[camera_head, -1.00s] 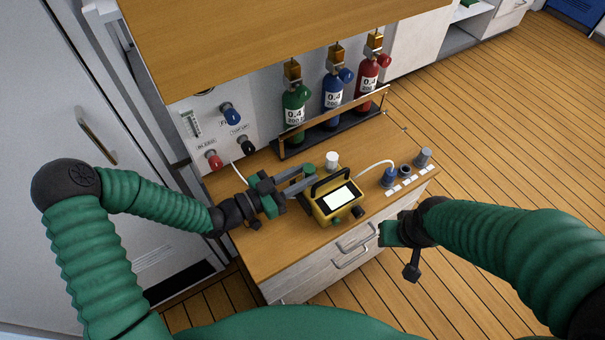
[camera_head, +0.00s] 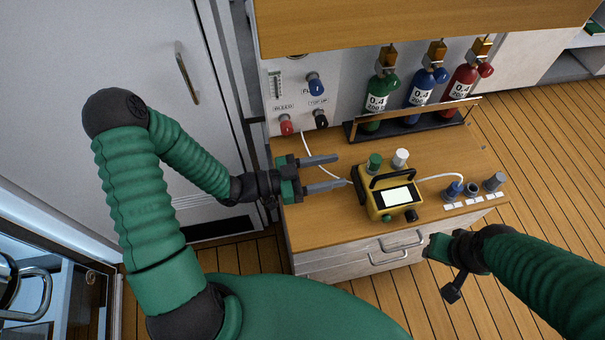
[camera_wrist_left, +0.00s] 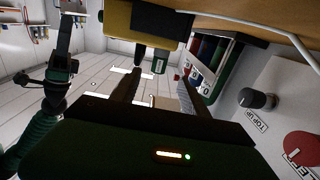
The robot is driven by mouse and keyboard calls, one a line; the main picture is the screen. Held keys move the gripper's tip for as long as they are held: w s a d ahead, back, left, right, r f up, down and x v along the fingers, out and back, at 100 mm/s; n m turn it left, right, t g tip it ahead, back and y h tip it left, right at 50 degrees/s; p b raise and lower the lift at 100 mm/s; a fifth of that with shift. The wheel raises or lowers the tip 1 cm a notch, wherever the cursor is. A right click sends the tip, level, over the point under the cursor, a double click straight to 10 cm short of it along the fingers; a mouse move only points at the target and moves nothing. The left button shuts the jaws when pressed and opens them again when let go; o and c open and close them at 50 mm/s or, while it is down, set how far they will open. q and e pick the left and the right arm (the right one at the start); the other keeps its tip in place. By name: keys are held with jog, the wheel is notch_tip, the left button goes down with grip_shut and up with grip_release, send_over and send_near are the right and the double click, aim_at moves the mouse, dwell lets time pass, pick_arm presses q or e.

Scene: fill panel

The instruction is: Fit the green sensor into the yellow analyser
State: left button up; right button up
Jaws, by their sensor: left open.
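The yellow analyser (camera_head: 378,204) stands on the bench with its lit screen facing up and a dark handle on top. The green sensor (camera_head: 375,162) stands upright at its back left corner; I cannot tell whether it is seated in the analyser or behind it. In the left wrist view, where the scene is upside down, the analyser (camera_wrist_left: 145,22) and the green sensor (camera_wrist_left: 158,66) show beyond my fingers. My left gripper (camera_head: 338,172) is open and empty, left of both and apart from them. My right gripper (camera_head: 440,250) hangs off the bench's front edge; its jaws are unclear.
A white cylinder (camera_head: 401,157) stands right of the green sensor. A blue-based fitting (camera_head: 453,190) with a white hose and grey caps (camera_head: 494,181) stand at the right. Gas bottles (camera_head: 421,88) stand behind a rail. Panel knobs (camera_head: 286,124) are near my left gripper. The bench's front left is clear.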

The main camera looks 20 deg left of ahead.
pick_arm(q)
jog(key=v, duration=0.7)
jog(key=shift+s+a, duration=0.1)
jog(key=shift+a, duration=0.15)
jog(key=shift+f, duration=0.1)
